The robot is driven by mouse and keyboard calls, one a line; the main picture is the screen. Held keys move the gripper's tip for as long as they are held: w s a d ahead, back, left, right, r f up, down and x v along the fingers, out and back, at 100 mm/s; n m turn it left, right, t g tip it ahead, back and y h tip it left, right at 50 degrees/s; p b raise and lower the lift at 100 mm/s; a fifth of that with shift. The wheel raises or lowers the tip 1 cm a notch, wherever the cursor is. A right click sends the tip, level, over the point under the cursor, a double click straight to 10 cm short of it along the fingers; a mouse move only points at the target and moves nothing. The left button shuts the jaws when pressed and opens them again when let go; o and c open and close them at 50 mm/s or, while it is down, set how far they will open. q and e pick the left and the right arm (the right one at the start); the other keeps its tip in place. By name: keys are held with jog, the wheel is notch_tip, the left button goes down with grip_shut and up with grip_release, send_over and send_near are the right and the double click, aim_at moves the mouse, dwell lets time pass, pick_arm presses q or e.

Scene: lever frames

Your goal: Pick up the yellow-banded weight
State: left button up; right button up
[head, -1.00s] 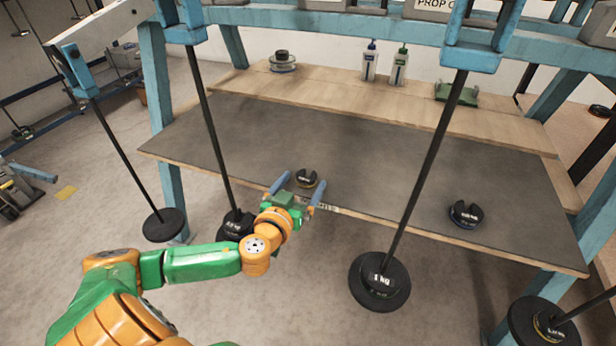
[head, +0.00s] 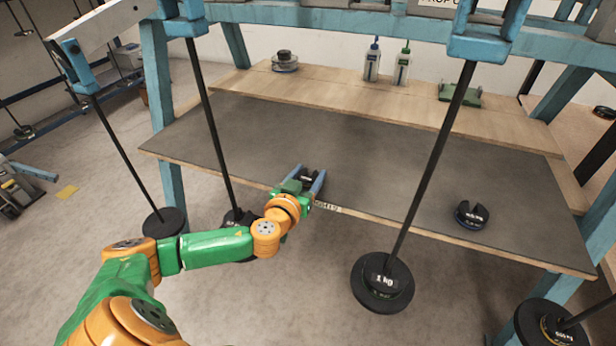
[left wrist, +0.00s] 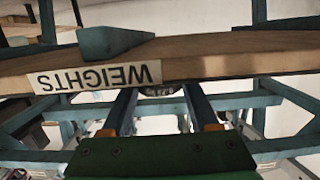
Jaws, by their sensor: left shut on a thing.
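The yellow-banded weight (head: 307,181) is a small dark slotted disc near the front edge of the grey-topped bench. Its yellow band is mostly hidden now by my gripper. My left gripper (head: 309,174) reaches over the bench's front edge, with one blue finger on each side of the weight, and is shut on it. In the left wrist view the dark weight (left wrist: 160,90) shows between the two fingers (left wrist: 160,97). I cannot tell whether it is clear of the bench top. My right gripper is not in view.
A blue-banded weight (head: 471,215) sits at the right of the bench mat (head: 390,165). Hanging rods carry dark weights, one marked 1 kg (head: 382,283), in front of the bench. Bottles (head: 402,67) stand on the back shelf. The mat's middle is clear.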

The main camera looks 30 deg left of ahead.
pick_arm(q)
jog(key=shift+r, duration=0.2)
notch_tip(320, 180, up, 6)
jog(key=p, duration=0.3)
notch_tip(320, 180, up, 7)
jog(key=p, duration=0.5)
jog(key=shift+f, duration=0.15)
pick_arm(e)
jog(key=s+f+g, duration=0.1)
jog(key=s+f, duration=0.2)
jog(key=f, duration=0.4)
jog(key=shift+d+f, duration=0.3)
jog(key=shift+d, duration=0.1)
